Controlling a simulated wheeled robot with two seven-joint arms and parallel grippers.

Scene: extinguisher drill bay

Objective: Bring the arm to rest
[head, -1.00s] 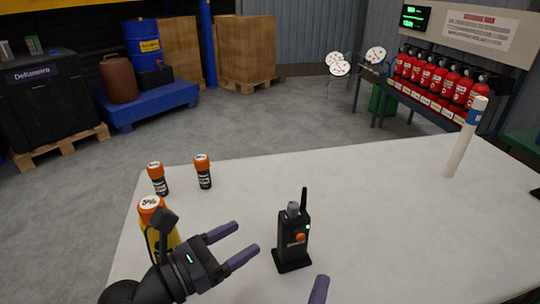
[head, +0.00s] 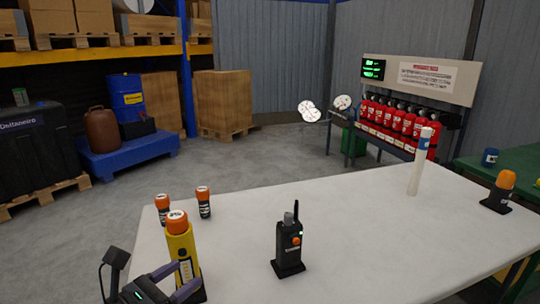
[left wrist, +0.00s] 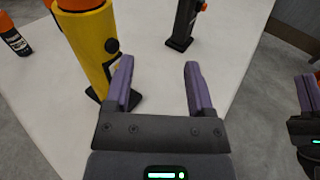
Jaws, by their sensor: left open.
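My left gripper (head: 177,280) is low at the left front of the white table, open and empty. In the left wrist view its two purple fingers (left wrist: 158,66) are spread with nothing between them. A yellow cylinder with an orange cap (head: 182,252) stands upright just behind it; in the left wrist view the cylinder (left wrist: 90,45) is beside the left finger, and I cannot tell whether they touch. My right gripper (left wrist: 311,92) shows only in part at the right edge of the left wrist view; its opening is unclear.
A black radio (head: 288,248) stands mid-table (head: 350,230). Two small orange-capped canisters (head: 163,208) (head: 204,203) stand behind the yellow cylinder. A white tube (head: 415,170) and an orange beacon (head: 503,188) stand at the right. The table between radio and tube is clear.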

